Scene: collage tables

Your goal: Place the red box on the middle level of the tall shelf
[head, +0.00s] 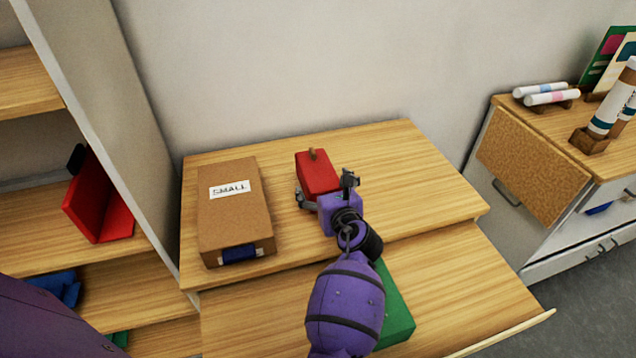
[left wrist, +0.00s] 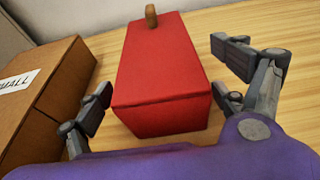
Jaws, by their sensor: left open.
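The red box (head: 318,173) sits on the wooden table top, with a small brown knob on it. In the left wrist view the red box (left wrist: 165,75) stands between and just beyond the fingers. My left gripper (head: 325,196) is open at the box's near end, one finger on each side, not closed on it. It also shows in the left wrist view (left wrist: 165,90). The tall shelf (head: 95,120) stands at the left, with several wooden levels. A red bookend-like thing (head: 100,205) is on one level. My right gripper is not in view.
A brown carton marked SMALL (head: 232,215) lies left of the red box. A green thing (head: 397,312) lies on a lower surface, partly behind my arm. A cabinet (head: 535,165) with white rolls (head: 545,93) stands at the right. The table's back right is clear.

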